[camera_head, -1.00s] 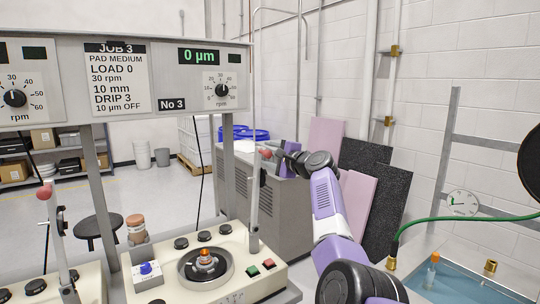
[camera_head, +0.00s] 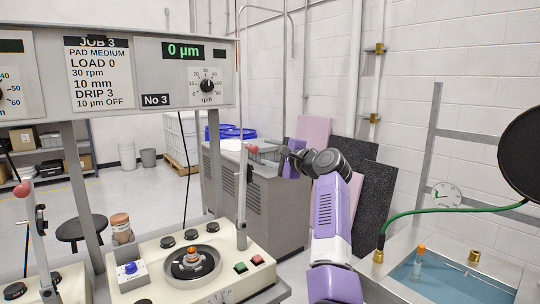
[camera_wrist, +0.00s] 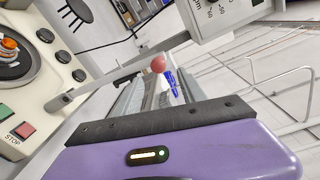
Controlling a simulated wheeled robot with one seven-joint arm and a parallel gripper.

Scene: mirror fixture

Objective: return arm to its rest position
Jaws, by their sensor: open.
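My arm (camera_head: 331,215), purple, white and black, reaches up from the bottom of the head view, and its dark wrist joint bends left. My gripper (camera_head: 286,151) is at its far end, small and partly hidden by the wrist; it is open and I see nothing held. It is just right of the red-knobbed lever (camera_head: 243,190) on the polishing machine, with a small gap in the picture. In the wrist view the purple gripper housing (camera_wrist: 180,155) fills the bottom, and the lever's red knob (camera_wrist: 158,63) shows beyond it.
The machine deck (camera_head: 215,262) with a round plate (camera_head: 192,263) is left of my arm. A grey cabinet (camera_head: 262,205) and leaning slabs (camera_head: 375,200) stand behind it. A water basin (camera_head: 450,280), green hose (camera_head: 450,211) and large black disc (camera_head: 522,150) are at right.

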